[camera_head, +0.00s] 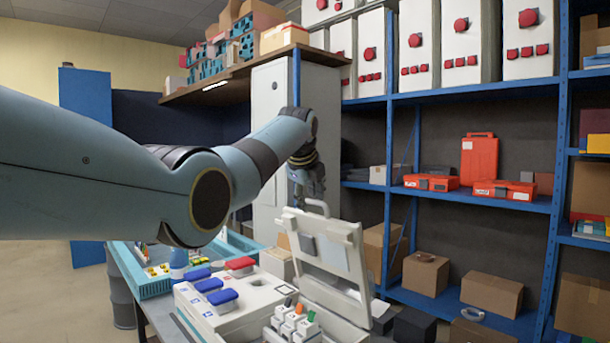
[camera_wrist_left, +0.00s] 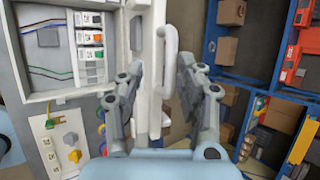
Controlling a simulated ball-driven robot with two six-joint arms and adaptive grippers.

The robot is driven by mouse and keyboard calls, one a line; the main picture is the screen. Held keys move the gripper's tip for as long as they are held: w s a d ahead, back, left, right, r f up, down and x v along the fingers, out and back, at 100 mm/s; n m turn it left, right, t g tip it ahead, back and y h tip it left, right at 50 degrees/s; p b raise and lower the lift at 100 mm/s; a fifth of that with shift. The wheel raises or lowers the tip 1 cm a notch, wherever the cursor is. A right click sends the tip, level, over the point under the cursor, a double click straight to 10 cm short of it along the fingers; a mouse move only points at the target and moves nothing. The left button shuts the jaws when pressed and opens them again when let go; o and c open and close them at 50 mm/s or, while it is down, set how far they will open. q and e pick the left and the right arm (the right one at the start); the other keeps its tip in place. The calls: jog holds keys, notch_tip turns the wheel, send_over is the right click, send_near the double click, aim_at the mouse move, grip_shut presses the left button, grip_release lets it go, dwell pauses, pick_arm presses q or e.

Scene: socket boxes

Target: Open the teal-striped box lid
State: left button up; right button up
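The light grey socket box (camera_head: 215,325) stands on the table with its lid (camera_head: 325,250) raised and leaning back. A pale handle (camera_head: 316,207) sits on the lid's top edge. I cannot make out a teal stripe on this box. My left gripper (camera_head: 312,195) is at that handle, pointing down. In the left wrist view my left gripper (camera_wrist_left: 162,100) has its fingers well apart, and the lid's handle (camera_wrist_left: 170,50) shows between and beyond them. Whether a finger touches the lid is unclear. My right gripper is not in view.
Blue and red sockets (camera_head: 222,296) sit on the box. A teal tray (camera_head: 155,290) with small parts stands to the left. Blue shelving (camera_head: 470,200) with orange cases (camera_head: 480,160) and cardboard boxes (camera_head: 490,293) stands at the right. A tall grey cabinet (camera_head: 268,110) is behind.

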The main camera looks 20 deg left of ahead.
pick_arm(q)
jog(key=v, duration=0.8)
jog(key=shift+s+r, duration=0.25)
jog(key=shift+r, duration=0.05)
dwell(0.7)
